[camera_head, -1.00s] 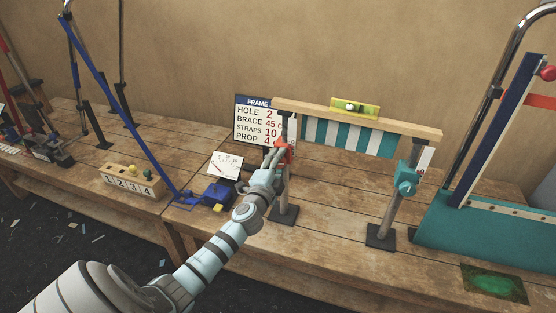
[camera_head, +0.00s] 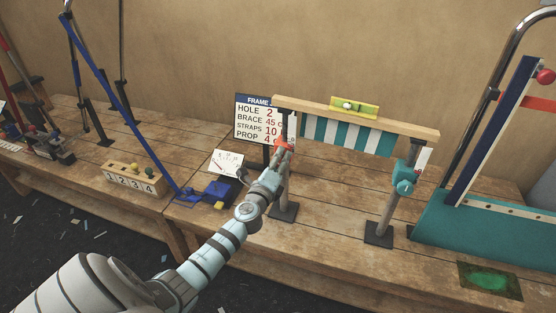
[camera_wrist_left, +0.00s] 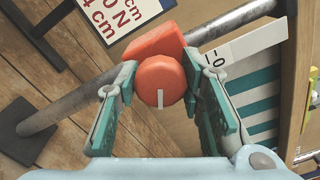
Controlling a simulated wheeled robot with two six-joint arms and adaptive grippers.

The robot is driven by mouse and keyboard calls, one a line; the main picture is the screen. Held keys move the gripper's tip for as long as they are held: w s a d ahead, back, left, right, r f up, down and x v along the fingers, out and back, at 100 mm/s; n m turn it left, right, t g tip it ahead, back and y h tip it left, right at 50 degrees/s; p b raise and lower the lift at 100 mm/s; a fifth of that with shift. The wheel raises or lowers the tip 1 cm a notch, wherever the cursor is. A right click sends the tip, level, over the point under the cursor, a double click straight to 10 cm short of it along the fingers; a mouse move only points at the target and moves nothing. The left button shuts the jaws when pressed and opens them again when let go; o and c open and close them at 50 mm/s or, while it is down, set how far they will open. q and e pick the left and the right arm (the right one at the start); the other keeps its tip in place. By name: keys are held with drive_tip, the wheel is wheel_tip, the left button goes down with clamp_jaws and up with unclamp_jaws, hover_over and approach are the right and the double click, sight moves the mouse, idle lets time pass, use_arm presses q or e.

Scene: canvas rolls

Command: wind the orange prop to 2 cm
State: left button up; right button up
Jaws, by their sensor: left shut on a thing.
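The orange prop (camera_head: 282,143) is an orange clamp with a round knob on a grey post, under the left end of a wooden beam (camera_head: 355,117). In the left wrist view its round knob (camera_wrist_left: 161,81) has a white mark pointing down the picture. My left gripper (camera_head: 276,160) is shut on the knob, with a teal-padded finger on each side of it. A white scale strip (camera_wrist_left: 245,45) with a 0 near the clamp lies beside it. The teal prop (camera_head: 404,178) stands on the right post. A yellow level (camera_head: 355,107) sits on the beam. My right gripper is not in view.
A sign (camera_head: 257,118) stands behind the orange prop; it lists PROP with a 4. A white dial card (camera_head: 226,163), a blue device (camera_head: 218,192) and a numbered block (camera_head: 133,178) lie left. A teal frame (camera_head: 480,235) stands right. Open bench lies between the posts.

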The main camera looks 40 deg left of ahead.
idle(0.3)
use_arm(q)
drive_tip(key=o, duration=1.2)
drive_tip(key=v, duration=1.2)
